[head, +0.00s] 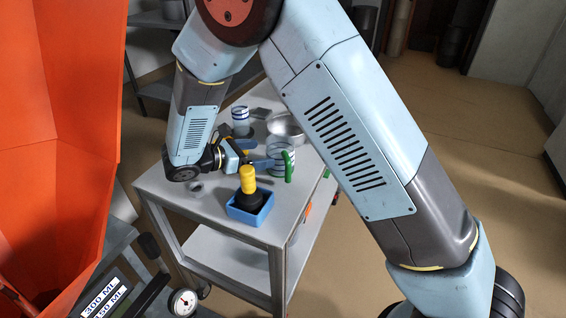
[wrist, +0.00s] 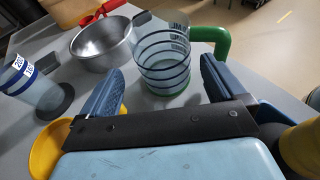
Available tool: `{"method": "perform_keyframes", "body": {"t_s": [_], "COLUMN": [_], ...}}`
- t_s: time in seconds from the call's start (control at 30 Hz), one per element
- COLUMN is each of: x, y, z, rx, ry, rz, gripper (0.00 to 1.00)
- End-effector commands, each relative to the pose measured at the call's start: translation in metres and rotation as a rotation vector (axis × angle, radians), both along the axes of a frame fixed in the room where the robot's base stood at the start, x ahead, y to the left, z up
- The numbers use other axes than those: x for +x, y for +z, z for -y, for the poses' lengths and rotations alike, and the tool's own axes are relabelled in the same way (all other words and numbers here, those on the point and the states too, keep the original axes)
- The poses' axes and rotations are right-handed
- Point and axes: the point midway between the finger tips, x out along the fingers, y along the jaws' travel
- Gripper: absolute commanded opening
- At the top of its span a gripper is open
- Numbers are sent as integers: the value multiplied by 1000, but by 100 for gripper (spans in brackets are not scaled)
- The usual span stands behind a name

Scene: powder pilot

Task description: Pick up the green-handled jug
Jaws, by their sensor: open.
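The green-handled jug is a clear cup with dark bands and a green base. It stands upright on the grey table in the head view (head: 280,155) and ahead of my gripper in the wrist view (wrist: 165,68). Its green handle (wrist: 212,38) sticks out to the right in the wrist view. My gripper (head: 262,155) is low over the table, just left of the jug in the head view. In the wrist view its two blue fingers (wrist: 162,72) are spread apart, with the jug's body in line with the gap between them. I see no grip on the jug.
A metal bowl (wrist: 102,45) and a blue-striped cup (wrist: 30,82) stand to the jug's left in the wrist view. A yellow object (wrist: 48,150) lies by the left finger. A blue tray (head: 238,213) holding a yellow-handled tool (head: 248,180) is near the table's front edge.

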Motion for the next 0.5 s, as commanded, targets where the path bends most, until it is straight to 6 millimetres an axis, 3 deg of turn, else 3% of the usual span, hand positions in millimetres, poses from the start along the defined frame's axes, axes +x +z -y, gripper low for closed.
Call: {"method": "perform_keyframes", "body": {"t_s": [0.5], "x": [25], "y": [-20], "z": [39], "rx": [0], "ry": [-2], "rz": [0], "gripper": [96]}}
